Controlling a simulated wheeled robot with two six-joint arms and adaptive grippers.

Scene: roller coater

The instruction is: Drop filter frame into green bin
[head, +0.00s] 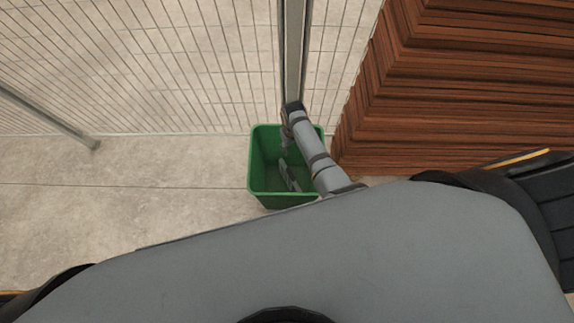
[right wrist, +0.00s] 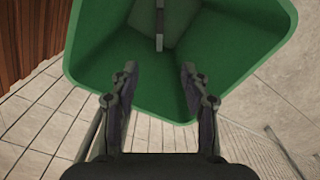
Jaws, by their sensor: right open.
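The green bin (head: 256,170) stands on the floor in the middle of the head view, and its inside fills the top of the right wrist view (right wrist: 235,75). My right gripper (head: 284,143) is over the bin's opening, pointing down. In the right wrist view its two fingers (right wrist: 159,72) are apart with nothing between them. A small grey piece (head: 289,177) shows inside the bin, probably the filter frame. In the right wrist view a thin grey bar (right wrist: 159,24) shows inside the bin, beyond the fingertips and apart from them. My left gripper is out of view.
A wire mesh fence (head: 180,70) with a grey post (head: 292,50) stands just behind the bin. A stack of brown wooden boards (head: 460,90) is close on the right. The concrete floor (head: 120,195) left of the bin is clear.

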